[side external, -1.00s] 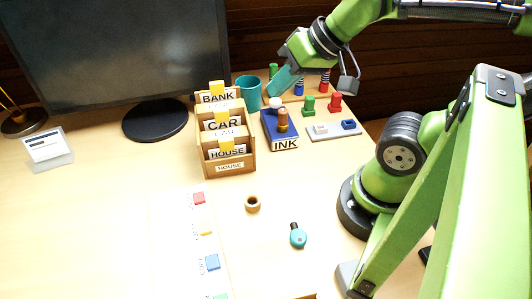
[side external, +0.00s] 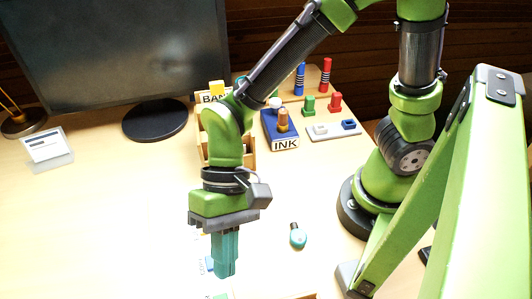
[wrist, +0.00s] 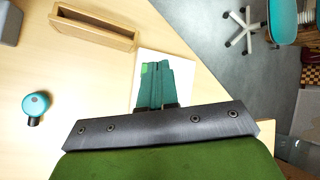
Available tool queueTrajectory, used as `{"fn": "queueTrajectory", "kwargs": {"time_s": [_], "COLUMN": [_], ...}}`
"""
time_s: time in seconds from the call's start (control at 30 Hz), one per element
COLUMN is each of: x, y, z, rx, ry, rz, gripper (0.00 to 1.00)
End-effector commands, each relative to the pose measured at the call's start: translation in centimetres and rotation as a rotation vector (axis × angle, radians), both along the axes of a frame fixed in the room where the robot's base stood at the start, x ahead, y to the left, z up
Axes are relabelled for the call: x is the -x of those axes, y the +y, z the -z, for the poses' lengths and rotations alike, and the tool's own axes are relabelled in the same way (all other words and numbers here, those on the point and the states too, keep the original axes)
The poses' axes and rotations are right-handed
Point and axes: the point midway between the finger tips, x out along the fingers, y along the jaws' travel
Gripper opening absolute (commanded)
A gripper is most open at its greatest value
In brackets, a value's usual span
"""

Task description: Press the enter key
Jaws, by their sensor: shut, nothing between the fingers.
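My gripper (side external: 225,272) is shut and empty, with its teal fingers pointing down over the strip of coloured keys at the front of the table. A blue key (side external: 210,264) shows partly just left of the fingers in the side view. A green key (side external: 220,296) shows at the bottom picture edge. In the wrist view the shut fingers (wrist: 156,66) lie over a white sheet (wrist: 180,62), with a bright green patch at their tips. The red and yellow keys are mostly hidden behind my gripper. I cannot read which key is labelled enter, nor tell whether the fingers touch one.
A teal-headed object (side external: 298,235) lies to the right of my gripper. The card organiser (side external: 247,150) is partly behind my arm. The ink box (side external: 280,130) and several coloured pegs stand farther back. A monitor (side external: 120,50) is at the back left.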

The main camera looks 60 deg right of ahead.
Motion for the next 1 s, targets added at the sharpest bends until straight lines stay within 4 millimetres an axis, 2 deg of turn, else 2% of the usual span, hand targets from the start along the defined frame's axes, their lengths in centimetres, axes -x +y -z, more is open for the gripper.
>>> {"fn": "queueTrajectory", "kwargs": {"time_s": [0.03, 0.17, 0.63, 0.77, 1.0], "x": [0.3, -0.2, -0.2, -0.2, -0.2], "y": [1.0, 2.2, 2.4, 2.4, 2.3], "z": [0.2, -0.7, -0.6, 0.4, 3.9], "rx": [-0.015, -0.061, -0.071, -0.069, -0.067], "ry": [0.037, 0.068, 0.074, 0.077, 0.079], "rz": [0.015, 0.062, 0.072, 0.072, 0.072], "gripper": [0.0, 0.0, 0.0, 0.0, 0.0]}}
